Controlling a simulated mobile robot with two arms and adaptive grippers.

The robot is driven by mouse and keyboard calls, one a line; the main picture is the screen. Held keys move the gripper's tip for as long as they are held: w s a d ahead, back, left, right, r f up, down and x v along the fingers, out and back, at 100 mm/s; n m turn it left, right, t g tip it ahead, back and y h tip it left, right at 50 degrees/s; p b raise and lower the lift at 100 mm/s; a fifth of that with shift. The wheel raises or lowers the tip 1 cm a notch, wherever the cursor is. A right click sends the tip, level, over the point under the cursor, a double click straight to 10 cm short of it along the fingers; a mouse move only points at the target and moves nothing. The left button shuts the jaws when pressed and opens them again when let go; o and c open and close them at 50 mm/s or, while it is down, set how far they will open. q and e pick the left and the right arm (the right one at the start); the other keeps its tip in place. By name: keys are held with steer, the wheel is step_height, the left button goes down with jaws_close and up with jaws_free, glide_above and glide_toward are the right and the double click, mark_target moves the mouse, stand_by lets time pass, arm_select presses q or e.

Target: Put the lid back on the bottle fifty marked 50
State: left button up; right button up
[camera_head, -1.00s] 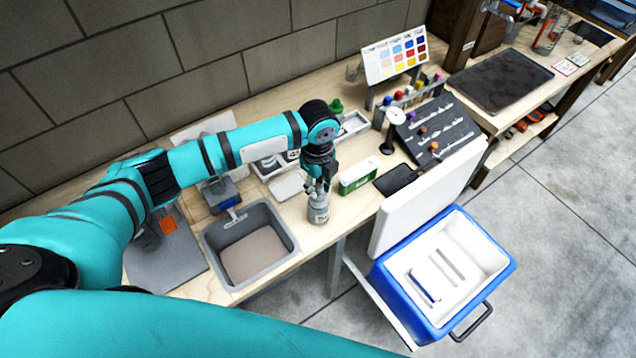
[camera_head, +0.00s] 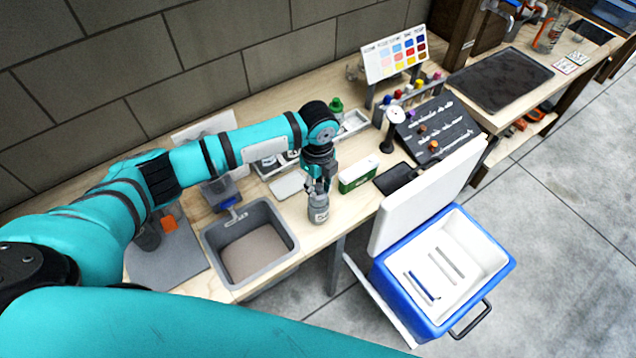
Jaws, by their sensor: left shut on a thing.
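A small grey bottle (camera_head: 318,212) with a pale label stands upright on the wooden bench, near its front edge. The label's marking is too small to read for sure. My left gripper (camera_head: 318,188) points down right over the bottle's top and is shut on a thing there. The fingers hide what they hold, so I cannot tell whether it is the lid or the bottle's neck. My right gripper is not in view.
A grey basin (camera_head: 284,214) stands left of the bottle, and a green-and-white box (camera_head: 358,176) right of it. Behind are a white tray (camera_head: 288,184) and a green-capped bottle (camera_head: 336,106). An open blue cooler (camera_head: 384,284) stands off the bench's front.

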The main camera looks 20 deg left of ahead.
arm_select(q)
steer(key=shift+p, duration=0.3)
stand_by(0.4)
steer(key=o, duration=0.8)
steer(key=shift+o, duration=0.5)
steer(key=o, duration=0.4)
steer(key=shift+r, duration=0.1)
